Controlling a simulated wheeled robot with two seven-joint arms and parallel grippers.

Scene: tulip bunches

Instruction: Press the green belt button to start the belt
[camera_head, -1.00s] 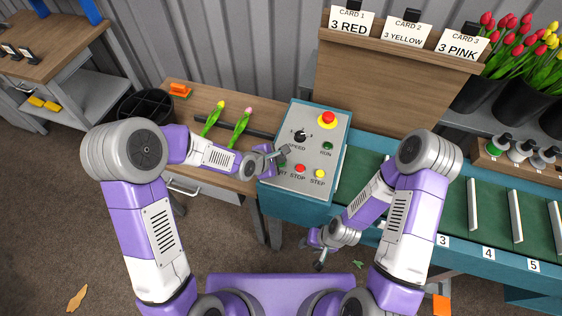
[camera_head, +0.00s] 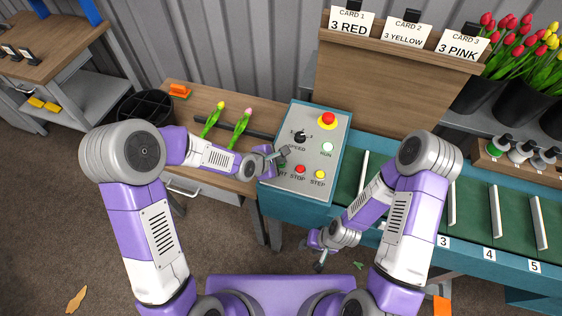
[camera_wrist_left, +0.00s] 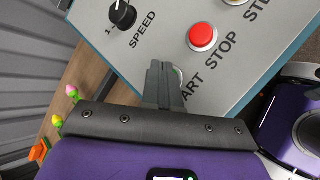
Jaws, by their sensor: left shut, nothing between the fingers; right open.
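The control panel (camera_head: 312,130) stands at the left end of the green belt (camera_head: 472,198). My left gripper (camera_head: 284,153) is shut and empty, with its fingertips over the panel at the START button. In the left wrist view the shut fingers (camera_wrist_left: 163,82) cover most of that button; only a thin edge of it (camera_wrist_left: 180,73) shows, so its green face is hidden. I cannot tell whether they touch. My right gripper (camera_head: 320,264) is open and low in front of the belt's side.
The red STOP button (camera_head: 300,169) and yellow STEP button (camera_head: 320,174) are beside START. The SPEED knob (camera_head: 300,137) and a big red button (camera_head: 327,120) are above. Two tulips (camera_head: 240,126) lie on the wooden table left of the panel.

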